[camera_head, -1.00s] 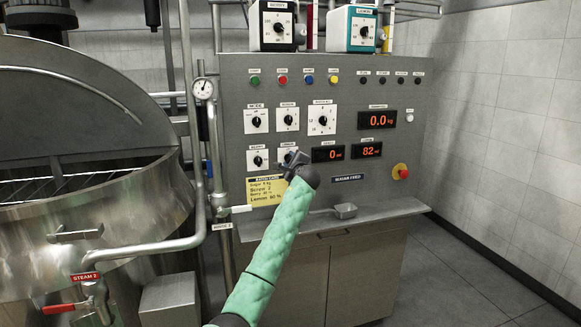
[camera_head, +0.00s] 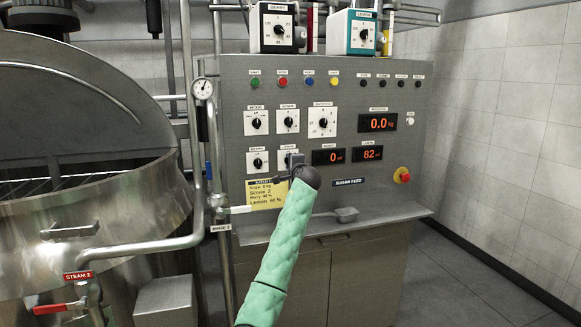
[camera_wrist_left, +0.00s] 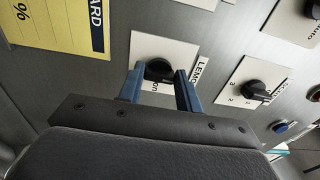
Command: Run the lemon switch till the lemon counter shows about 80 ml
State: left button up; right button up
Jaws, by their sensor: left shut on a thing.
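The lemon switch is a black knob on a white plate on the grey panel; in the left wrist view the knob (camera_wrist_left: 159,69) sits between the two blue fingers of my left gripper (camera_wrist_left: 160,88). The gripper is shut on it. In the head view my left gripper (camera_head: 296,162) covers most of the switch plate (camera_head: 283,155). The knob's pointer is hidden, so I cannot tell its setting. The lemon counter (camera_head: 367,153) shows 82 ml in orange digits. The counter to its left (camera_head: 330,156) shows 0 ml. My right gripper is not in view.
A yellow batch card (camera_head: 262,194) is left of the gripper. Other knobs and coloured buttons surround the switch. A red emergency button (camera_head: 402,175) is at right. A scoop (camera_head: 346,214) lies on the ledge below. A steel mixer (camera_head: 90,240) stands at left.

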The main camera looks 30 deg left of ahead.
pick_arm(q)
jog(key=shift+f, duration=0.15)
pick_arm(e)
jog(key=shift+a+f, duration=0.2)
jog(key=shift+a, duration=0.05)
pick_arm(q)
jog(key=o, duration=1)
jog(key=b+v, duration=0.2)
jog(key=v, duration=0.5)
jog(key=shift+s+d, duration=0.2)
jog(key=shift+s, duration=0.1)
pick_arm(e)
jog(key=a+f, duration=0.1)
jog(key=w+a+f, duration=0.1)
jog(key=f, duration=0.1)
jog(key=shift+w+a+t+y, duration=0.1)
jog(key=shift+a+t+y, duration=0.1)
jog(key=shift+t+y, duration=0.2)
pick_arm(q)
jog(key=shift+n, duration=0.4)
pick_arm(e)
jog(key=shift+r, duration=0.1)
